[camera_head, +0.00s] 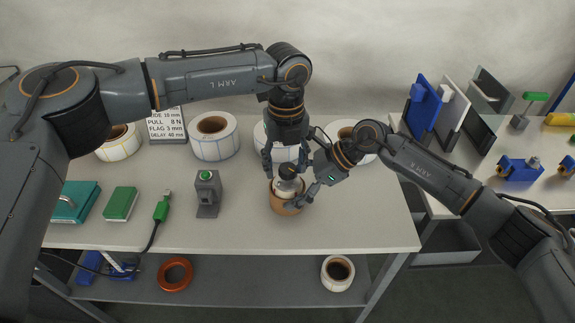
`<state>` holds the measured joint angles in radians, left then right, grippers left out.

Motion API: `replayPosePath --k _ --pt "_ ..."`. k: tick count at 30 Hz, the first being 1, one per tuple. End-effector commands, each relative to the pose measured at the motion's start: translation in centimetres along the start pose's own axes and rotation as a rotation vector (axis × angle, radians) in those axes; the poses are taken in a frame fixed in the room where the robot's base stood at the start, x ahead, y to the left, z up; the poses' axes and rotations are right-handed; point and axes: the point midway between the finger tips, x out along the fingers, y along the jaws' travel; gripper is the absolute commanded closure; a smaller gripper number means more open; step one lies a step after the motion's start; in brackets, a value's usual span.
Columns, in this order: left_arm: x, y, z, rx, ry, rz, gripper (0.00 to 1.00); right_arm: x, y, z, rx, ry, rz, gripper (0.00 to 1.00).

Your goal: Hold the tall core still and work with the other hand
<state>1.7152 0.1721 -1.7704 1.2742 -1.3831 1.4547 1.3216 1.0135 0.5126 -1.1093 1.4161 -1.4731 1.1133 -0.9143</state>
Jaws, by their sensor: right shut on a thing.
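The tall core, a brown tube (285,207), stands upright on the light table near its middle. A pale piece with a dark round top (288,171) shows at its upper end; I cannot tell whether it sits inside or behind the rim. My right gripper (297,198) comes in from the right, low, and is shut on the brown core. My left gripper (285,168) points down directly above the core, with its fingers spread on either side of the dark top. Whether the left fingers touch anything is hard to see.
Label rolls (213,137) and a printed sign (166,125) line the back. A grey post with a green button (208,193), a green box (120,203) and a cabled green plug (161,208) stand left. Table space right of the core is clear. A side table (545,203) holds blue parts.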

Motion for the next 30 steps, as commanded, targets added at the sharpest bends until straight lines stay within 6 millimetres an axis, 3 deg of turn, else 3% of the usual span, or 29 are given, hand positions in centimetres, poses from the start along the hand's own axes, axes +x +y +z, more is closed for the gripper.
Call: replayPosePath --k 8,21,25,30 --pt "-2.0 -0.5 0.1 0.001 -0.008 -0.016 0.37 0.4 0.5 0.1 -0.011 0.003 0.012 0.84" --pt "-10.8 -0.2 0.2 -0.005 -0.01 -0.015 0.37 0.5 0.4 -0.4 -0.003 0.012 0.013 0.84" --pt "-12.0 -0.1 0.1 -0.005 -0.008 -0.013 0.37 0.4 0.3 -0.7 0.002 0.014 0.01 0.82" --pt "-12.2 0.0 0.0 -0.002 -0.003 -0.007 0.37 0.3 0.2 -0.3 -0.001 0.008 0.007 0.84"
